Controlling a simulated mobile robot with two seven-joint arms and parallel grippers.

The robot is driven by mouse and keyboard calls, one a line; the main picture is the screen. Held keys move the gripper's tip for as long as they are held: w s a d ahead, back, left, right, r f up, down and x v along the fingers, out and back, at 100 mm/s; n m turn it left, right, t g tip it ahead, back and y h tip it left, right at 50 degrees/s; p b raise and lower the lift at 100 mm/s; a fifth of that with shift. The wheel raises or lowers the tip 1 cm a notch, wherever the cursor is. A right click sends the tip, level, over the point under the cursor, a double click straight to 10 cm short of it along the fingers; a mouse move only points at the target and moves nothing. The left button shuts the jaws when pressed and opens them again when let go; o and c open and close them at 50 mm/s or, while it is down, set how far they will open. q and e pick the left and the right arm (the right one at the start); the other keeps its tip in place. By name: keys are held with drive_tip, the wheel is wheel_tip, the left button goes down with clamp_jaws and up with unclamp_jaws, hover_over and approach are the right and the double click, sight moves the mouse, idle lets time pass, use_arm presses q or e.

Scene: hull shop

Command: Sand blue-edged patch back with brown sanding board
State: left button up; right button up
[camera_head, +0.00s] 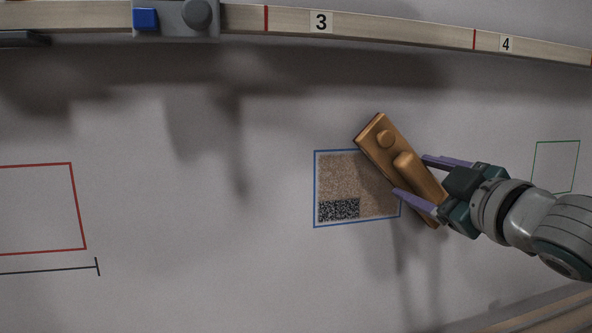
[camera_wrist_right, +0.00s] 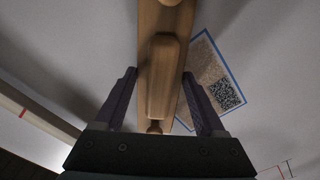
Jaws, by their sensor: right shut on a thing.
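The blue-edged patch (camera_head: 335,175) is on the pale wall in the head view. Its inside is mostly speckled brown, with a dark speckled block (camera_head: 339,210) at its lower left. The brown sanding board (camera_head: 378,131) is tilted over the patch's right side and hides part of it. My right gripper (camera_head: 411,176) is shut on the board's raised handle. In the right wrist view the board (camera_wrist_right: 158,15) runs up between the fingers, and the patch (camera_wrist_right: 210,75) shows to its right. I cannot tell whether the board touches the wall. My left gripper is not in view.
A wooden rail (camera_head: 400,28) with numbers 3 and 4 runs along the top, carrying a grey fixture (camera_head: 172,32) with a blue block (camera_head: 145,19). A red outline (camera_head: 78,205) is at the left, a green outline (camera_head: 557,142) at the right.

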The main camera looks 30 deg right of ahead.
drive_tip(key=p+v, duration=0.2)
drive_tip(key=v, duration=0.2)
drive_tip(key=shift+s+r, duration=0.1)
drive_tip(key=shift+s+a, duration=0.1)
drive_tip(key=shift+s, duration=0.25)
drive_tip(key=shift+p+v, duration=1.05)
drive_tip(key=shift+v, duration=1.45)
drive_tip(key=shift+s, duration=0.1)
